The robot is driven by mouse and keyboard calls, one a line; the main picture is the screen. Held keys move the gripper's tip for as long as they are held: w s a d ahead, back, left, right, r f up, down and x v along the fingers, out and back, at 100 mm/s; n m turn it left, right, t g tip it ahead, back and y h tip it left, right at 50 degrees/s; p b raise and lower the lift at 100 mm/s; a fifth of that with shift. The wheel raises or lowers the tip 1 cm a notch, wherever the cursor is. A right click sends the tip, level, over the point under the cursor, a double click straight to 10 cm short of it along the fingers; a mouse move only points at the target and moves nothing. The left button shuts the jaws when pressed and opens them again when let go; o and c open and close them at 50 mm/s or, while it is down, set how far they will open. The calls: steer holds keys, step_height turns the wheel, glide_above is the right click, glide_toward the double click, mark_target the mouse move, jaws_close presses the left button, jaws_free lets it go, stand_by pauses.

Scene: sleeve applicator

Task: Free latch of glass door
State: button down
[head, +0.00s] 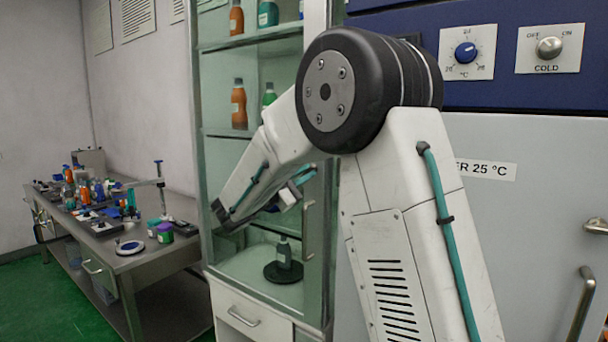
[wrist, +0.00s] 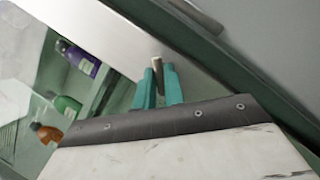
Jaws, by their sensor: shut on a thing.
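The glass door (head: 318,130) is the front of a tall cabinet in the middle of the head view, with a pale frame and an upright bar handle (head: 308,231). Its pale frame (wrist: 110,35) also runs diagonally across the wrist view. A small cream piece (wrist: 157,66), which looks like the latch, stands out at the frame's edge. My gripper (wrist: 158,82) has its two teal fingers closed around this piece. In the head view my gripper (head: 303,176) is small and partly hidden by my arm, and the latch cannot be made out.
Bottles stand on the cabinet shelves, including an orange one (head: 239,104), and a dark bottle (head: 284,253) stands low down. A grey unit with a blue control panel (head: 400,12) is close on the right. A cluttered metal bench (head: 150,258) stands left; green floor shows beside it.

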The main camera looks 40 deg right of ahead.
steer(key=n+t, duration=0.1)
steer(key=n, duration=0.2)
steer(key=n+t, duration=0.1)
steer(key=n, duration=0.2)
steer(key=shift+s+f+t+h, duration=0.1)
steer(key=shift+f+t+h, duration=0.05)
steer(key=shift+t+h, duration=0.2)
steer(key=n+t, duration=0.1)
steer(key=n, duration=0.2)
steer(key=n+t, duration=0.2)
steer(key=n, duration=0.1)
steer(key=shift+s+d, duration=0.1)
steer(key=shift+n+t+y, duration=0.25)
steer(key=shift+n+y, duration=0.15)
steer(key=shift+y, duration=0.05)
steer(key=c, duration=1.5)
jaws_free()
steer(key=v, duration=0.7)
steer(key=shift+s+a+f, duration=0.15)
steer(key=shift+a+f, duration=0.05)
steer(key=shift+a, duration=0.15)
